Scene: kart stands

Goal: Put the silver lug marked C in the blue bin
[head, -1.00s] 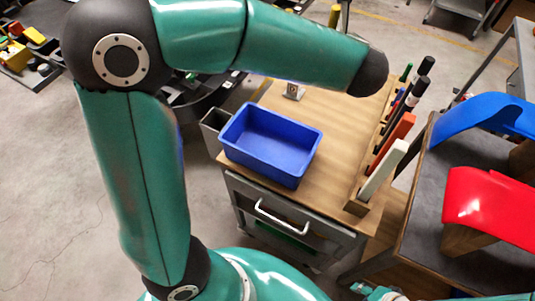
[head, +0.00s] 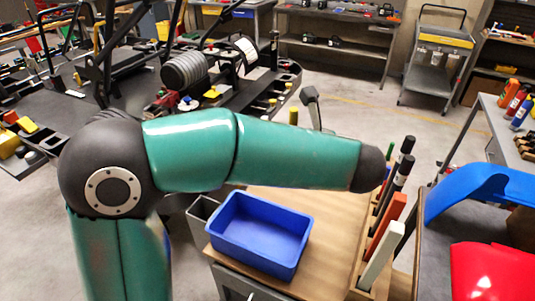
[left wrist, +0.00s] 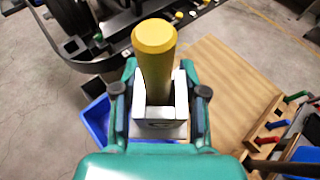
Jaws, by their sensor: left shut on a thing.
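My left gripper (left wrist: 160,100) is shut on the silver lug (left wrist: 160,124), which shows pale sides and a dark mark, too small to read surely, between the fingers. A yellow post (left wrist: 155,55) rises just beyond the lug; I cannot tell whether they touch. The blue bin (head: 262,235) stands on the wooden cart top, open and apparently empty. A part of it shows left of the gripper in the left wrist view (left wrist: 96,118). In the head view my arm hides the left gripper and lug. My right gripper is not in view.
A rack of upright tools (head: 384,240) lines the right side of the wooden top (head: 328,222). A grey pocket (head: 202,215) adjoins the bin's left. Blue (head: 480,190) and red (head: 492,270) panels lie on the right-hand table. The wood right of the bin looks clear.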

